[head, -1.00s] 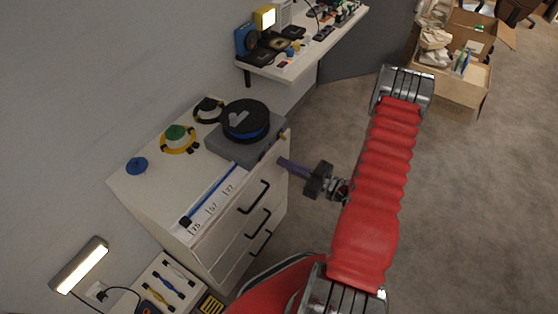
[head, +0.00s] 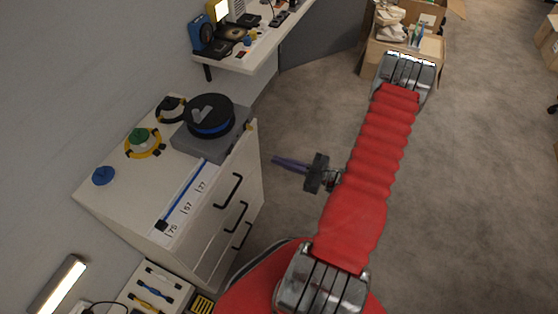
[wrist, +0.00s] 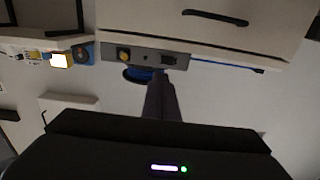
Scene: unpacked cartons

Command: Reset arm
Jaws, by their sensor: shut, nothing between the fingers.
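My gripper (head: 276,159) shows in the head view as a dark purple-grey pair of fingers, closed together and empty. It points left toward the white drawer cabinet (head: 218,225), with a gap of floor visible between the fingertips and the cabinet front. My red sleeved arm hides part of the scene behind it. In the wrist view the shut fingers (wrist: 161,92) point up the picture toward the grey box, with nothing held.
A grey box (head: 190,146) with a black-and-blue disc (head: 209,115) sits on the cabinet top. Green (head: 141,139) and blue (head: 103,175) round items stand beside it. A shelf (head: 245,58) is at the back, cartons (head: 395,60) beyond. Carpet (head: 470,200) at right is clear.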

